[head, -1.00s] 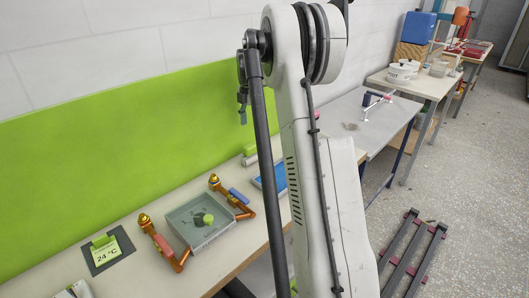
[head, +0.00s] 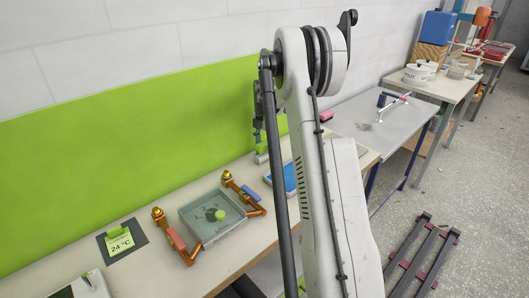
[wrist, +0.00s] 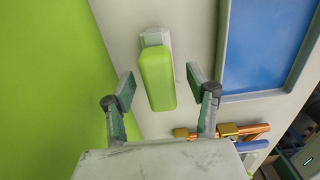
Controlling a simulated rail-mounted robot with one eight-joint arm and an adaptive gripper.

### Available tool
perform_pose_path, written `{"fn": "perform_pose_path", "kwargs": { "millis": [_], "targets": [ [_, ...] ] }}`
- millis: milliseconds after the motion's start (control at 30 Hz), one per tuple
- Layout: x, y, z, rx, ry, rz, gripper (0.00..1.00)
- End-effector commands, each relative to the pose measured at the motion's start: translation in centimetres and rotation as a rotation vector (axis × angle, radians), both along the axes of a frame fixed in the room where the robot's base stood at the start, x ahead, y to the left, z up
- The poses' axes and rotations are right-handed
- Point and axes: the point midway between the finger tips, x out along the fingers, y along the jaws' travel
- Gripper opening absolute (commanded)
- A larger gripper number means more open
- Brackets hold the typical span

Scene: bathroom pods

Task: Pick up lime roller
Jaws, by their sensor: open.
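The lime roller (wrist: 157,80) lies on the pale bench top in the wrist view, a long rounded lime body with a grey-white piece (wrist: 155,37) at its far end. In the head view the roller (head: 261,148) is small and partly hidden by my arm. My gripper (wrist: 160,84) is open and empty. Its two fingers stand on either side of the roller's lime body, with a visible gap on both sides. In the head view my gripper (head: 257,136) hangs just above the roller; whether it touches is too small to tell.
A lime wall panel (wrist: 50,90) rises close on the left of the gripper. A blue tray (wrist: 268,45) lies to the right. Copper pipe fittings (wrist: 230,131) are at the lower right. A grey box with a lime knob (head: 213,222) sits further along the bench.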

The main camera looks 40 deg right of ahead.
Motion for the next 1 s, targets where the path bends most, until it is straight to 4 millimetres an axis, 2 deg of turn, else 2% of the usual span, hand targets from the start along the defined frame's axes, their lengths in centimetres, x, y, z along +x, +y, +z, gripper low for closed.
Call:
{"fn": "perform_pose_path", "kwargs": {
  "millis": [100, 200, 400, 800, 1000],
  "targets": [
    [0.1, 0.0, -1.7, 0.0, 0.0, 0.0, 0.52],
    [0.0, 0.0, -2.5, 0.0, 0.0, 0.0, 0.52],
    [0.0, 0.0, -2.6, 0.0, 0.0, 0.0, 0.52],
    [0.0, 0.0, -2.6, 0.0, 0.0, 0.0, 0.01],
    [0.0, 0.0, -2.5, 0.0, 0.0, 0.0, 0.01]
  ]
}}
